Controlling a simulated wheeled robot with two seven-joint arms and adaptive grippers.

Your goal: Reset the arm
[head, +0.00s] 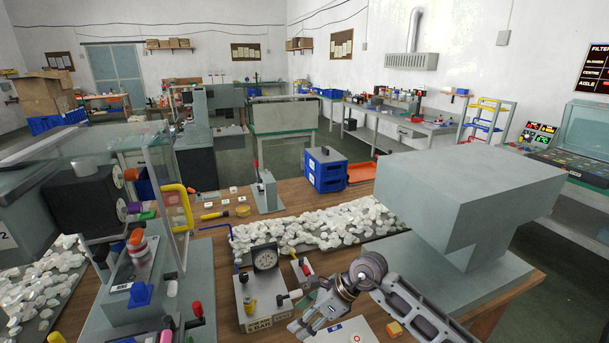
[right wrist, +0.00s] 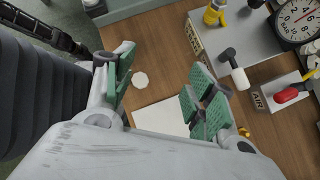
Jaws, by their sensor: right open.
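A grey control box (head: 275,300) with a round dial gauge (head: 265,257) stands on the wooden table. In the right wrist view the gauge (right wrist: 298,18), the yellow knob (right wrist: 213,13), the black-and-white lever (right wrist: 234,68) and the red handle (right wrist: 290,92) sit at upper right. My right gripper (head: 312,316) is just right of the box's front. Its green-padded fingers (right wrist: 163,88) are apart with nothing between them, above the tabletop. My left gripper is out of view.
A large grey block-shaped machine (head: 470,195) stands right of my right arm. White pieces (head: 320,225) lie heaped behind the box. A machine with red and yellow knobs (head: 150,270) stands at left. A white sheet (right wrist: 160,117) and white disc (right wrist: 140,80) lie below the gripper.

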